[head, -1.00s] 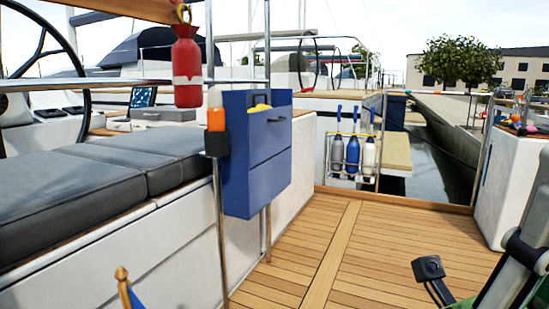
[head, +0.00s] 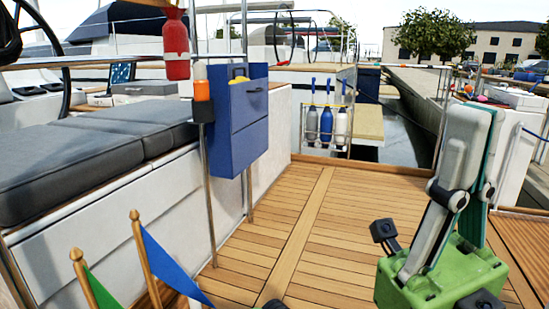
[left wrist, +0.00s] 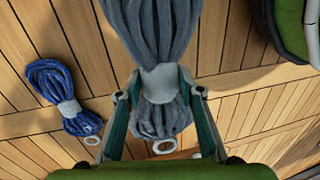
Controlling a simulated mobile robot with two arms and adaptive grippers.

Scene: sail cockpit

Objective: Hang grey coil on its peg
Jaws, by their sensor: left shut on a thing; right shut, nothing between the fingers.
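The grey coil (left wrist: 158,25) shows in the left wrist view, a bundle of grey rope with a pale band round its middle. My left gripper (left wrist: 160,88) is shut on it at the band, one finger on each side. A pale ring (left wrist: 163,147) shows at the coil's lower end. The deck lies behind it. I cannot make out the coil's peg in either view.
A blue coil (left wrist: 62,98) with its own ring lies on the deck in the left wrist view. In the head view, a blue flag (head: 168,262) and a green flag (head: 97,290) stand low left. A blue box (head: 240,120) stands beyond. The middle deck (head: 310,220) is clear.

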